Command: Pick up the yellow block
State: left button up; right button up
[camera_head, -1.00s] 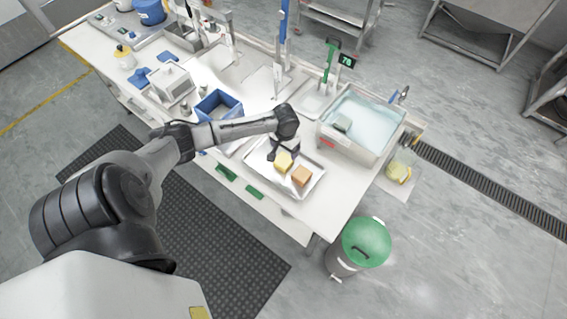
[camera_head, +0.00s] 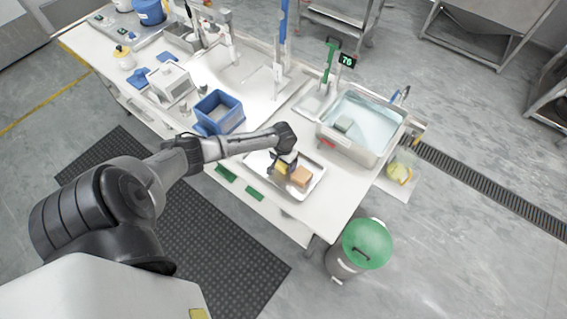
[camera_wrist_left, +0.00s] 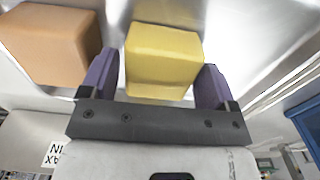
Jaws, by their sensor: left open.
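The yellow block (camera_wrist_left: 160,62) sits on the metal tray, between the two open purple-tipped fingers of my left gripper (camera_wrist_left: 157,82) in the left wrist view. A gap shows at each side of the block near the fingers. In the head view the yellow block (camera_head: 281,168) is partly hidden by my left gripper (camera_head: 281,166), which is low over the tray. An orange-brown block (camera_head: 300,176) sits beside it on the right; it also shows at the left of the left wrist view (camera_wrist_left: 50,45). My right gripper does not show.
The metal tray (camera_head: 297,193) lies on the white table (camera_head: 330,207). A blue bin (camera_head: 218,112) stands left of it. A basin of bluish water (camera_head: 365,122) stands to the right behind. A green-lidded can (camera_head: 366,243) stands on the floor.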

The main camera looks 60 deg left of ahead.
pick_arm(q)
jog(key=c, duration=0.8)
jog(key=shift+o, duration=0.2)
